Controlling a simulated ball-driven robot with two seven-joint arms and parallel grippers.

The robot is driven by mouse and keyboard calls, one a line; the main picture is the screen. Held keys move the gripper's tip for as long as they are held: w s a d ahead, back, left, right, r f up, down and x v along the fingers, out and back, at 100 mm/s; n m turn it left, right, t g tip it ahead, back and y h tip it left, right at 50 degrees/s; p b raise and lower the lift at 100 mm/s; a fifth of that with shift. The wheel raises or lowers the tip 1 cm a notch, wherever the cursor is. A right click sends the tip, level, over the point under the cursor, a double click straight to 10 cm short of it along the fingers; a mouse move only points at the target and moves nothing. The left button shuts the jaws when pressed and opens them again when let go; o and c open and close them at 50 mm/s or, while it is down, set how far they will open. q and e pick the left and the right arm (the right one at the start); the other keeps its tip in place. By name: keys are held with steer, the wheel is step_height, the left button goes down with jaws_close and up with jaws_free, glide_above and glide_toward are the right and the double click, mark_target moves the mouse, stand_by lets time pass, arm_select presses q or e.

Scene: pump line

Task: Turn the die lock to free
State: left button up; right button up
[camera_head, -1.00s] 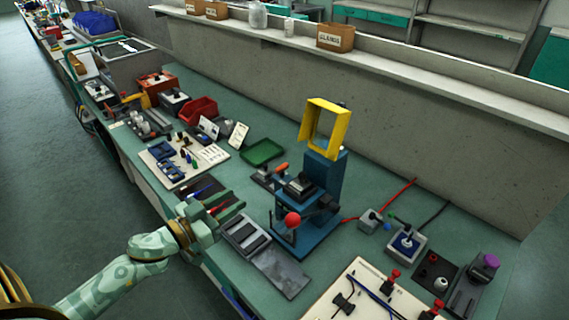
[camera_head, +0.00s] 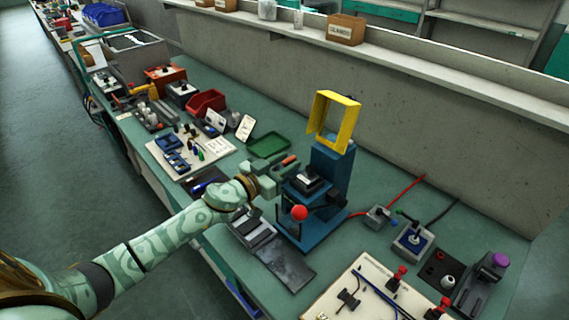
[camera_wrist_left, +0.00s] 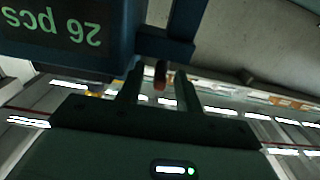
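The blue press (camera_head: 330,175) stands on the bench with a yellow guard frame (camera_head: 320,112) at its top and a red ball knob (camera_head: 299,213) at its front. The lever with an orange handle (camera_head: 289,161), which looks like the die lock, sticks out at the press's left side. My left gripper (camera_head: 281,172) is at that side, close to the handle. The lever's base is hidden by the gripper. My right gripper is out of view.
A green tray (camera_head: 268,145) lies behind the gripper. A grey metal plate (camera_head: 286,268) lies in front of the press. A joystick box (camera_head: 412,240) and a white board (camera_head: 350,300) are to the right. A display reading "26 pcs" (camera_wrist_left: 55,28) is close in the wrist view.

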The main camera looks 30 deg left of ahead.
arm_select(q)
jaws_close()
steer(key=shift+d+r+n+t+y+p, duration=0.2)
steer(key=shift+r+n+t+y+p, duration=0.2)
steer(key=shift+n+y+p, duration=0.5)
steer(key=shift+d+f+n+y+p, duration=0.1)
steer(key=shift+n+y+p, duration=0.2)
steer(key=shift+y+p, duration=0.35)
steer(key=shift+f+n+y, duration=0.15)
steer(key=shift+n+y, duration=0.25)
steer(key=shift+y, duration=0.45)
steer(key=shift+f+n+y+b, duration=0.1)
steer(key=shift+n+y+b, duration=0.25)
steer(key=shift+n+y, duration=0.55)
jaws_free()
steer(key=shift+s, duration=0.1)
